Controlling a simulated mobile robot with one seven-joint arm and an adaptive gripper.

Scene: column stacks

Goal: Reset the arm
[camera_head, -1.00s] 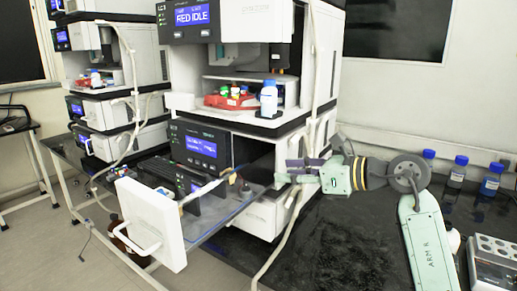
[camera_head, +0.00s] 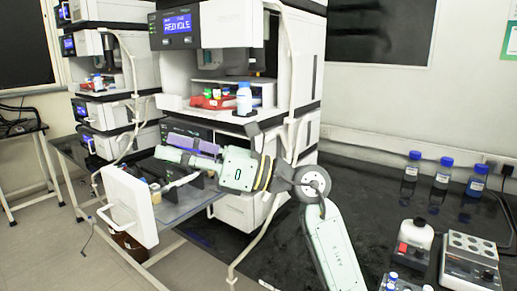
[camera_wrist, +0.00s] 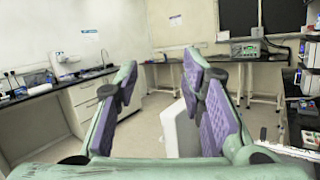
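My gripper (camera_head: 167,146) is in the head view, reaching left from the wrist, in front of the middle column stack (camera_head: 232,130) and above its pulled-out drawer (camera_head: 131,206). In the wrist view my gripper (camera_wrist: 160,72) shows two fingers with purple pads, spread wide apart. Nothing is held between the pads. A white panel (camera_wrist: 178,131) shows beyond the gap, partly hidden by the right finger. The arm hides part of the drawer's contents and of the stack's lower front.
Blue-capped bottles (camera_head: 441,178) stand on the black bench at the right, with a white-topped device (camera_head: 470,262) nearer. A white bottle (camera_head: 244,99) and a red tray (camera_head: 213,102) sit on the stack's shelf. A loose tube (camera_head: 279,215) hangs beside the stack.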

